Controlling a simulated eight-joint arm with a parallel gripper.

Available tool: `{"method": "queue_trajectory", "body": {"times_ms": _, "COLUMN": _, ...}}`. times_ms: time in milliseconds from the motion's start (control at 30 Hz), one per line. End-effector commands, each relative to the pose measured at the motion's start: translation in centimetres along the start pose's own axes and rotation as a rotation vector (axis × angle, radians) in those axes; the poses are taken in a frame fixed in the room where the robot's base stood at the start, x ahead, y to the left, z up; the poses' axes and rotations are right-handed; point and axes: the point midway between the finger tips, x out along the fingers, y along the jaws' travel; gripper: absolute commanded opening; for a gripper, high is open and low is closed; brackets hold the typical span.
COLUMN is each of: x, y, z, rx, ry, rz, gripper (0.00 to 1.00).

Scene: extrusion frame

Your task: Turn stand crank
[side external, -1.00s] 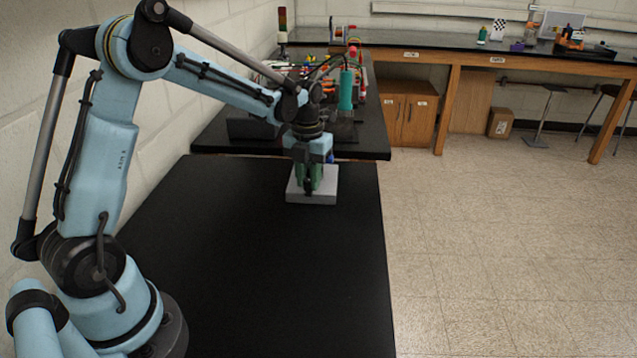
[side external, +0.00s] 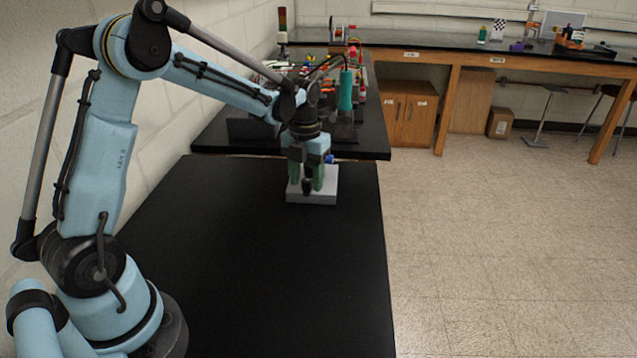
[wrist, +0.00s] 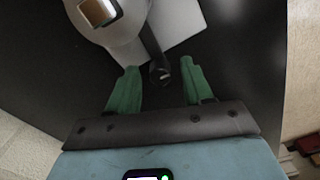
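The stand has a pale grey square base (side external: 325,198) on the near black table. In the wrist view its rounded light body (wrist: 108,28), with a shiny square top, is at the upper left. A black crank arm with a knobbed handle (wrist: 160,74) reaches down from the body. My gripper (wrist: 161,80) has two green fingers spread apart. The handle's end lies between the fingertips, with a visible gap on both sides. In the side view my gripper (side external: 307,184) points down over the base and hides most of the stand.
The near black table (side external: 270,270) is clear in front of the stand. Behind it, a second black bench (side external: 215,140) holds a green cylinder (side external: 346,90) and cluttered equipment. The table's right edge drops to open tiled floor.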

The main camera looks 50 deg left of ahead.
Motion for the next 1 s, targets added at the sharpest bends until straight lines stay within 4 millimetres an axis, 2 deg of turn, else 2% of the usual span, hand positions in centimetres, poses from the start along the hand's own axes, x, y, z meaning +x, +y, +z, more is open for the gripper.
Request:
{"method": "queue_trajectory", "body": {"times_ms": 233, "x": 0.0, "y": 0.0, "z": 0.0, "rx": 0.0, "ry": 0.0, "rz": 0.0, "gripper": 0.5}}
{"method": "queue_trajectory", "body": {"times_ms": 367, "x": -0.7, "y": 0.0, "z": 0.0, "rx": 0.0, "ry": 0.0, "rz": 0.0, "gripper": 0.5}}
{"method": "queue_trajectory", "body": {"times_ms": 467, "x": -2.1, "y": 0.0, "z": 0.0, "rx": 0.0, "ry": 0.0, "rz": 0.0, "gripper": 0.5}}
{"method": "queue_trajectory", "body": {"times_ms": 800, "x": -8.4, "y": 0.0, "z": 0.0, "rx": 0.0, "ry": 0.0, "rz": 0.0, "gripper": 0.5}}
{"method": "queue_trajectory", "body": {"times_ms": 1000, "x": -11.0, "y": 0.0, "z": 0.0, "rx": 0.0, "ry": 0.0, "rz": 0.0, "gripper": 0.5}}
